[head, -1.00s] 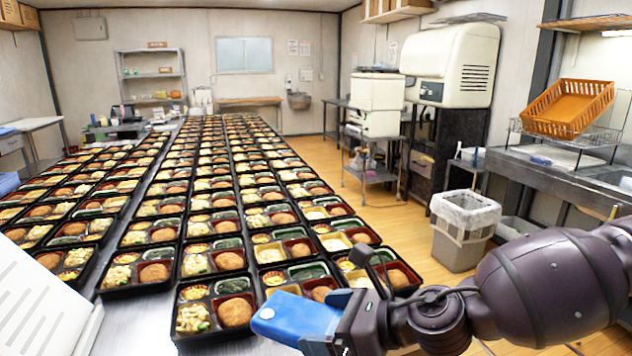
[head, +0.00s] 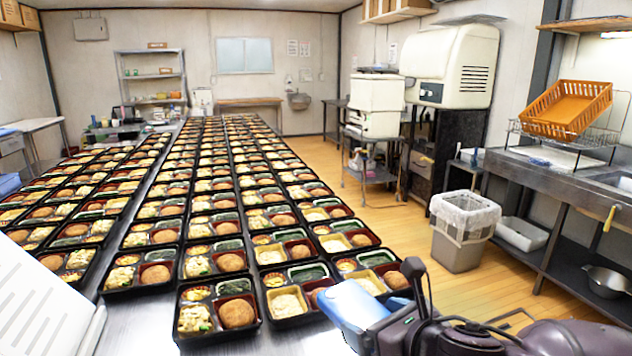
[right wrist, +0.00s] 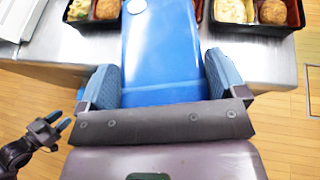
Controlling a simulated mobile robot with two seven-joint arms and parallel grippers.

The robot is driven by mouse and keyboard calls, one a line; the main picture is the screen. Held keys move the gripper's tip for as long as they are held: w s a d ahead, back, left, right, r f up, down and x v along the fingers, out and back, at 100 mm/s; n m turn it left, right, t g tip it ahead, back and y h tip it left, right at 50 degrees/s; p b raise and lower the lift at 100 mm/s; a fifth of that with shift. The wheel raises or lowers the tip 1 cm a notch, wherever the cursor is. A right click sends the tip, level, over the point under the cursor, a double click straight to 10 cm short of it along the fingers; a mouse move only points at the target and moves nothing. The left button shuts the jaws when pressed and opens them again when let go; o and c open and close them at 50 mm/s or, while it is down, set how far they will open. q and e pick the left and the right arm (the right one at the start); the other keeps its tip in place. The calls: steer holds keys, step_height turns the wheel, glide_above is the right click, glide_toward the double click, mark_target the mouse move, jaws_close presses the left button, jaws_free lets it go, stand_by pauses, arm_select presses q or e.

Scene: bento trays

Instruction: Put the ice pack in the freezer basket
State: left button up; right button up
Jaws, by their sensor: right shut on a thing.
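The blue ice pack (head: 352,303) is held by my right gripper (head: 378,325), low in the head view at the near right edge of the bento table. In the right wrist view the ice pack (right wrist: 160,50) lies between the two blue-grey fingers, which press on its sides. My left gripper (right wrist: 58,121) shows small at the lower left of the right wrist view, its two fingertips apart and empty; it is not in the head view. I cannot identify a freezer basket for certain. An orange basket (head: 566,110) sits tilted on a wire rack at the right.
Rows of filled bento trays (head: 198,310) cover the steel table (head: 140,325). A white-lined bin (head: 463,238) stands on the floor right of it. A steel sink counter (head: 550,172) runs along the right wall. The wooden floor (head: 400,235) between is open.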

steer(key=shift+s+d+f+m+h, duration=0.1)
steer(key=shift+d+f+m+h, duration=0.1)
steer(key=shift+d+m+h, duration=0.25)
steer(key=s+d+f+m+t+h, duration=0.1)
steer(key=s+d+f+m+h, duration=0.1)
steer(key=d, duration=0.3)
steer(key=s+d+f+m+t+h+p, duration=0.1)
steer(key=s+d+f+m+h, duration=0.2)
steer(key=s+d+f+h, duration=0.1)
steer(key=shift+d, duration=0.75)
steer(key=shift+m, duration=0.25)
